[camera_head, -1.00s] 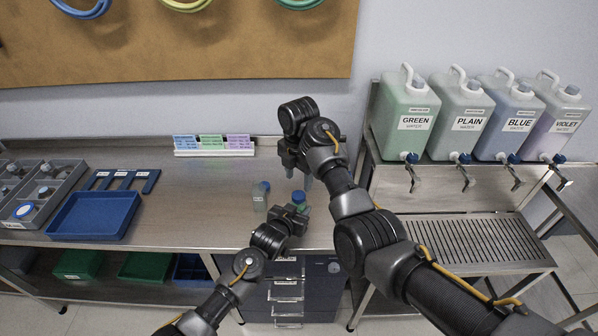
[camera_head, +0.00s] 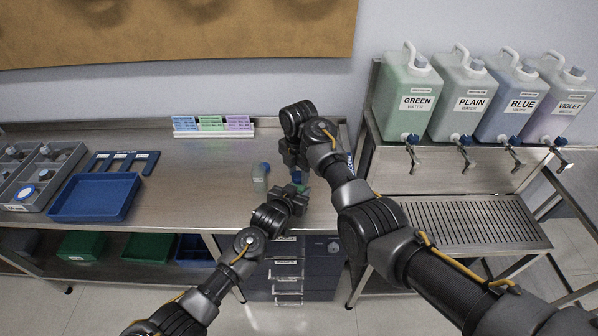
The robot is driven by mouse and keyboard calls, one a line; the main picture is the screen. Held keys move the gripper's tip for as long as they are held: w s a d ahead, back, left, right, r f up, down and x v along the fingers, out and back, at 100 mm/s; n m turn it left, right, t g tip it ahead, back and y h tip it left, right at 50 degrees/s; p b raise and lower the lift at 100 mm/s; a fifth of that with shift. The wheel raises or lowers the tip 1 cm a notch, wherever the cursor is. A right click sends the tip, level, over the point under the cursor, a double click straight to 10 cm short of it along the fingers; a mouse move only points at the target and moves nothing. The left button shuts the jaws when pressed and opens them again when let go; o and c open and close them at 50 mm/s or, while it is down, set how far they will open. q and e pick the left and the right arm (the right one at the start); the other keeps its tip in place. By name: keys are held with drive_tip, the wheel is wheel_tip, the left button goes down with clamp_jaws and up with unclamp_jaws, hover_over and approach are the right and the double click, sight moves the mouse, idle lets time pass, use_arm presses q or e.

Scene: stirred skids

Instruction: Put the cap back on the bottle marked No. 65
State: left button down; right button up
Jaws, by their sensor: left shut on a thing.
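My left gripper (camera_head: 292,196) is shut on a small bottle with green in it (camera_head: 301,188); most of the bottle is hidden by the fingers. A bit of blue (camera_head: 296,177), seemingly a cap, shows at the bottle's top. My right gripper (camera_head: 295,168) is right above it, pointing down; its fingertips are too small and covered to tell whether they hold the blue part. No bottle number is readable.
A blue tray (camera_head: 97,216), a blue slotted rack (camera_head: 124,156) and a grey compartment box (camera_head: 62,163) are at the left. A card holder (camera_head: 213,132) stands at the back. Labelled water jugs (camera_head: 411,85) with taps stand on the right shelf. The bench middle is clear.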

drive_tip(key=c, duration=0.5)
drive_tip(key=m, duration=0.5)
drive_tip(key=shift+m, duration=0.4)
drive_tip(key=m, duration=0.5)
drive_tip(key=shift+m, duration=0.4)
drive_tip(key=m, duration=0.5)
drive_tip(key=o, duration=1.1)
drive_tip(key=shift+r, duration=0.1)
drive_tip(key=shift+r, duration=2.2)
